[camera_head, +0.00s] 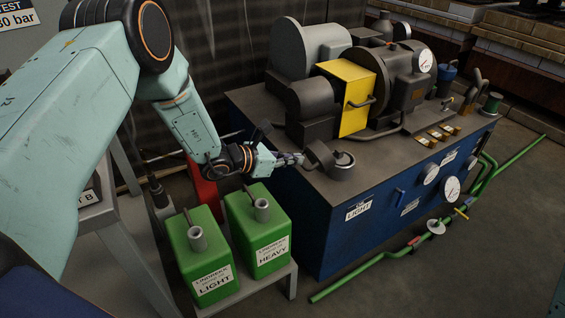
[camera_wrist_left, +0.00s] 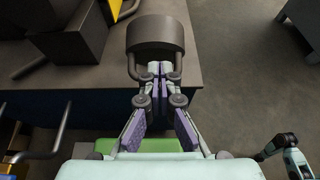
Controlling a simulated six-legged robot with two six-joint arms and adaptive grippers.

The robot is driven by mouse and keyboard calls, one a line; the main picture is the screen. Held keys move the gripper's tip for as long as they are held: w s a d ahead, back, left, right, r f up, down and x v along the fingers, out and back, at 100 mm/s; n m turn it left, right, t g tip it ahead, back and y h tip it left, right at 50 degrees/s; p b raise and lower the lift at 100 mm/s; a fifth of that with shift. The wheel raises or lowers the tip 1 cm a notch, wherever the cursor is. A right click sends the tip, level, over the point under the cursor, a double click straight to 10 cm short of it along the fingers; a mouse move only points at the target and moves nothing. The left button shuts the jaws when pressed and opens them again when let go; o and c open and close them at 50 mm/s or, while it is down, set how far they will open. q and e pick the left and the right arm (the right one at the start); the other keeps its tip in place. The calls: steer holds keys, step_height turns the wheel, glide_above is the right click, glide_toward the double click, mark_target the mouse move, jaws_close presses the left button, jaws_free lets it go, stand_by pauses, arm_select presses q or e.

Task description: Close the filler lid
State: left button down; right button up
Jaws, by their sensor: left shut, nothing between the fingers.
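The filler (camera_head: 342,168) is a short dark round neck on the near left corner of the blue unit's top. Its lid (camera_head: 318,154) stands raised and tilted at the left side of the neck, so the filler is open. My left gripper (camera_head: 299,159) is shut and empty, its tips close to the left side of the lid. In the left wrist view the closed fingertips (camera_wrist_left: 160,70) point at a dark rounded piece (camera_wrist_left: 155,35) of the filler; whether they touch it I cannot tell. My right gripper does not show in the head view.
Green cans marked LIGHT (camera_head: 198,265) and HEAVY (camera_head: 262,235) stand on a low stand below my left gripper. A yellow guard (camera_head: 352,95) and dark pump machinery stand behind the filler on the blue unit (camera_head: 345,235). Green pipes (camera_head: 385,255) run along the floor at right.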

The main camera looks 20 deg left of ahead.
mark_target(313, 161)
arm_select(q)
steer(key=shift+x, duration=1.4)
steer(key=shift+r, duration=0.25)
